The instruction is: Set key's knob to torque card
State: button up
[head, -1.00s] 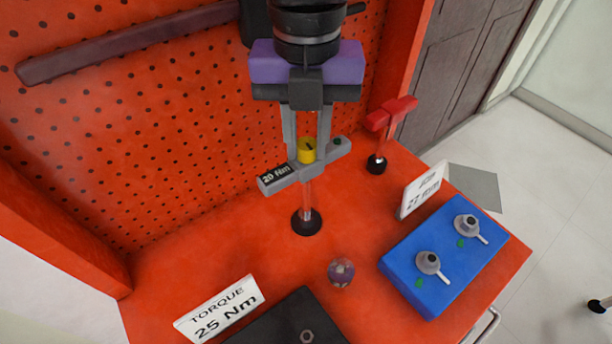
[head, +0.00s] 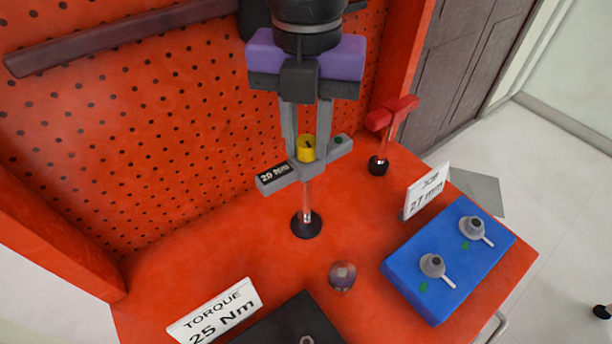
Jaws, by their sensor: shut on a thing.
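The torque key is a grey T-shaped key (head: 275,182) standing upright on a clear shaft with a black round foot. Its dark display reads about 20 Nm, a little blurred. A yellow knob (head: 306,149) sits on top of its crossbar, with a dark mark on its top. My gripper (head: 306,153), pointing down, is shut on the yellow knob, one grey finger on each side. The white torque card (head: 215,312) stands at the front left and reads TORQUE 25 Nm.
A red T-handled key (head: 390,115) stands at the back right. A blue box (head: 445,265) with two levered knobs is at the right, by a white job card (head: 427,190) reading 27 mm. A small glass-like ball (head: 342,276) and a black plate (head: 290,325) lie in front.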

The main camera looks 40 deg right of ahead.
jog(key=shift+m+b, duration=1.3)
jog(key=shift+m, duration=0.1)
jog(key=o, duration=0.9)
jog(key=shift+c, duration=0.2)
jog(key=shift+d+r, duration=0.1)
jog(key=shift+d, duration=0.05)
